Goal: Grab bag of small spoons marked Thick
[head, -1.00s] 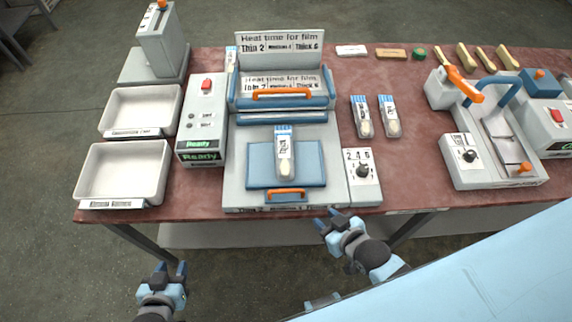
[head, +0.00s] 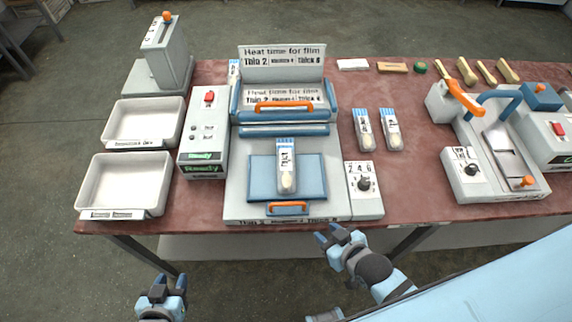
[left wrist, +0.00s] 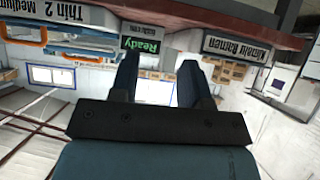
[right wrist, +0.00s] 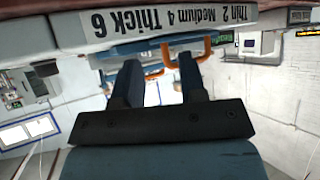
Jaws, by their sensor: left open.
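A clear bag with a blue-and-white top and a pale spoon (head: 287,180) lies on the blue pad of the heat press (head: 240,190). Two similar bags, a left one (head: 364,132) and a right one (head: 391,132), lie side by side on the table right of the press. Another bag (head: 234,70) is partly hidden behind the press. The bags' side labels are too small to read surely. My left gripper (head: 168,282) is open and empty, below the table's front edge at left. My right gripper (head: 335,238) is open and empty, just in front of the press's front edge.
Two white trays, a rear one (head: 142,104) and a front one (head: 82,196), stand at left beside a control box (head: 188,150). A dial box (head: 377,208) adjoins the press. Another machine (head: 470,185) stands at right. Table space between the bags and that machine is clear.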

